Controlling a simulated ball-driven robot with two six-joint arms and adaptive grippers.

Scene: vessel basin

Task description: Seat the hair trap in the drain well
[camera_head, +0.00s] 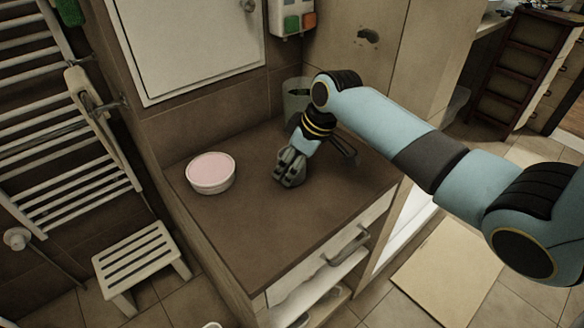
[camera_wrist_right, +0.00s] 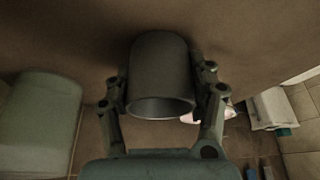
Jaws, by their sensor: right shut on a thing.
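My right gripper (camera_head: 288,170) is low over the brown countertop, right of a round white basin-like bowl with a pink top (camera_head: 211,172). In the right wrist view the two fingers of this gripper (camera_wrist_right: 162,92) are shut on the sides of a grey hollow cylinder, which looks like the hair trap (camera_wrist_right: 161,62). Its open rim faces the wrist camera. Whether the cylinder touches the countertop I cannot tell. I see no clear drain well; the inside of the bowl shows only as a pink surface. My left gripper is out of view.
A pale grey-green bin-like container (camera_head: 296,97) stands at the back of the countertop (camera_head: 262,232), behind my right gripper. The countertop's front is clear. A white slatted stool (camera_head: 142,262) stands on the floor at left, below a towel radiator (camera_head: 60,130).

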